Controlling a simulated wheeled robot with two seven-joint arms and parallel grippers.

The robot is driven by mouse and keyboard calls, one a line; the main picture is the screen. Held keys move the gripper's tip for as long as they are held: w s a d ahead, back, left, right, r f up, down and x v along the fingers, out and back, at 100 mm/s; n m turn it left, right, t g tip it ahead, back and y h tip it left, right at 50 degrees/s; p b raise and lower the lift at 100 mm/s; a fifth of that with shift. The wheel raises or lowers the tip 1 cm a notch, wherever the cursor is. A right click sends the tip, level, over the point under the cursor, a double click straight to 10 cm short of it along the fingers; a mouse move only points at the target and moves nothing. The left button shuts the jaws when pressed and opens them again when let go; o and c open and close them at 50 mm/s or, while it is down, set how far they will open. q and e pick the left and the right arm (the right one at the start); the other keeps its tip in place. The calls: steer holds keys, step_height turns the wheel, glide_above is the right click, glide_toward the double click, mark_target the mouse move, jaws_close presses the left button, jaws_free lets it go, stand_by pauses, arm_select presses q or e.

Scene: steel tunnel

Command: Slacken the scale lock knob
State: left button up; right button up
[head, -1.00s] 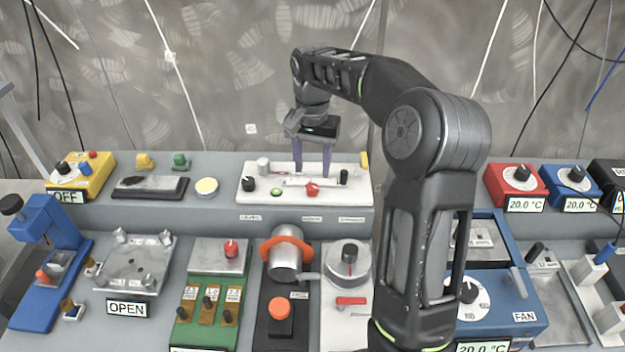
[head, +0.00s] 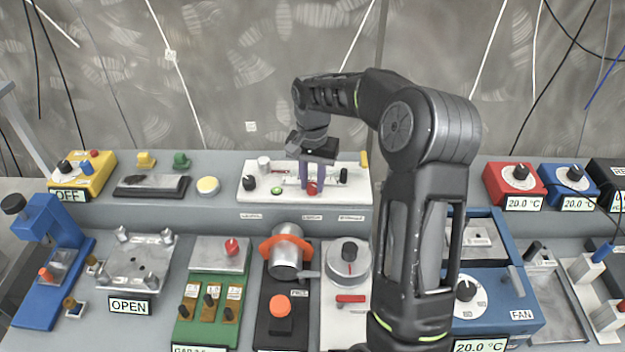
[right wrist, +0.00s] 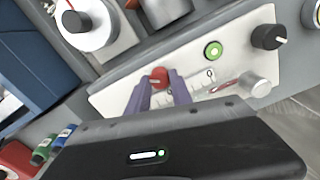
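A red knob (head: 312,188) sits on a white panel (head: 353,194) with a graduated scale strip, on the raised rear ledge. My right gripper (head: 312,186) reaches down over the panel from behind, its purple fingers on either side of this knob. In the right wrist view the red knob (right wrist: 159,76) shows between the fingertips (right wrist: 160,84), which look closed against its sides. The fingers hide part of the scale. My left gripper is not in view.
The same panel carries a black knob (head: 249,182), a green button (head: 277,190) and a silver cylinder (head: 264,163). A yellow box (head: 92,178) stands left, red (head: 514,184) and blue (head: 570,186) dial boxes right. Several devices fill the lower bench.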

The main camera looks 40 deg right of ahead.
jaws_close()
steer(key=shift+n, duration=0.4)
steer(key=n, duration=0.3)
steer(key=shift+b, duration=0.3)
steer(key=n, duration=0.5)
steer(key=shift+n, duration=0.4)
steer(key=n, duration=1.1)
steer(key=shift+n, duration=0.3)
